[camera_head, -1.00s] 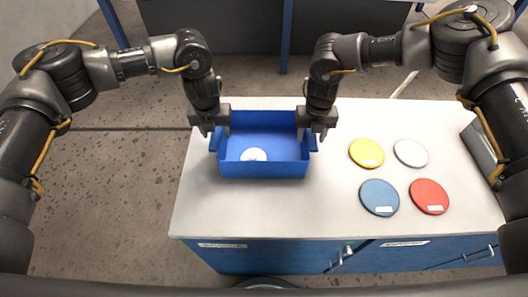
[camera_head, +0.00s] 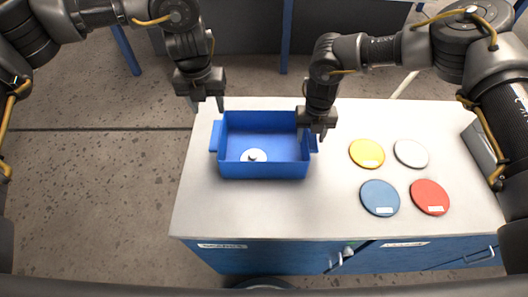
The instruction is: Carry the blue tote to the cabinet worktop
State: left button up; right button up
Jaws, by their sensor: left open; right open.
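The blue tote (camera_head: 264,170) sits on the white cabinet worktop (camera_head: 270,212), on its left part. A white round piece with a dark knob (camera_head: 253,156) lies inside the tote. My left gripper (camera_head: 208,106) is open and empty, up and left of the tote, apart from its left handle (camera_head: 214,136). My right gripper (camera_head: 316,136) is open at the tote's right handle, with the handle partly hidden behind its fingers. I cannot tell whether the fingers touch the handle.
Yellow (camera_head: 366,153), white (camera_head: 411,153), blue (camera_head: 379,197) and red (camera_head: 430,196) discs lie on the worktop right of the tote. A grey box (camera_head: 482,143) stands at the right edge, partly behind my arm. The worktop in front of the tote is clear.

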notch_tip(320, 180, up, 12)
dwell(0.5)
dwell(0.3)
